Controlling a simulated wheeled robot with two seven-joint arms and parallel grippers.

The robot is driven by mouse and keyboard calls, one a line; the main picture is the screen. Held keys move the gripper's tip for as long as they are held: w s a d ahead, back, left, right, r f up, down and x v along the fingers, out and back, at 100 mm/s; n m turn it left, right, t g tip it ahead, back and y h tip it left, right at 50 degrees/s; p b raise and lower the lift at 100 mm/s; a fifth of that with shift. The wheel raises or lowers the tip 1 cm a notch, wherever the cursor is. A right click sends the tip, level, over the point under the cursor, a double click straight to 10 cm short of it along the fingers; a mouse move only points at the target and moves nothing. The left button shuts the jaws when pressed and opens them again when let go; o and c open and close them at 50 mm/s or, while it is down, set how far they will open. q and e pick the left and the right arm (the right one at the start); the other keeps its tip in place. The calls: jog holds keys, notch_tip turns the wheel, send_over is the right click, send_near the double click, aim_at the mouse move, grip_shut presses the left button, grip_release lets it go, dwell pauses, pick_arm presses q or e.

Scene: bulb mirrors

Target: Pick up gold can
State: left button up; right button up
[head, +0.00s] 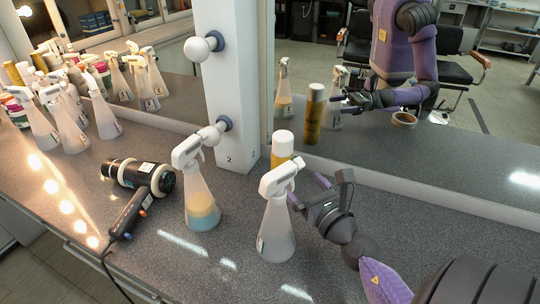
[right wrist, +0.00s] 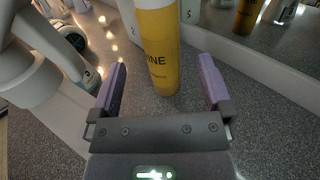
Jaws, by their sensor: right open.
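The gold can (head: 281,159), with a white cap, stands upright on the grey counter behind a white spray bottle (head: 277,230), which hides its lower part in the head view. In the right wrist view the gold can (right wrist: 162,62) shows dark lettering, and its top is cut off. My right gripper (head: 312,188) is open, low over the counter to the right of the bottle. In the right wrist view its purple fingers (right wrist: 163,75) stand on either side of the can with gaps at both sides. My left gripper is not in view.
A second spray bottle (head: 201,200) with blue and yellow liquid stands to the left. A black hair dryer (head: 142,180) lies farther left, and several bottles crowd the far left. The mirror (head: 440,165) and white post (head: 225,90) bound the back.

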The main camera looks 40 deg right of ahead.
aim_at(283, 158)
jog(key=x, duration=0.9)
jog(key=shift+w+r+b, duration=0.2)
jog(key=shift+r+b, duration=0.1)
jog(key=shift+r, duration=0.1)
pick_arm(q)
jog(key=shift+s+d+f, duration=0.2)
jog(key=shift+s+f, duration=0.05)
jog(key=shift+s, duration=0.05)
pick_arm(e)
jog(key=shift+r, duration=0.1)
jog(key=c, duration=1.3)
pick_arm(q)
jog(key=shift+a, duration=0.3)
pick_arm(e)
jog(key=shift+c, duration=0.2)
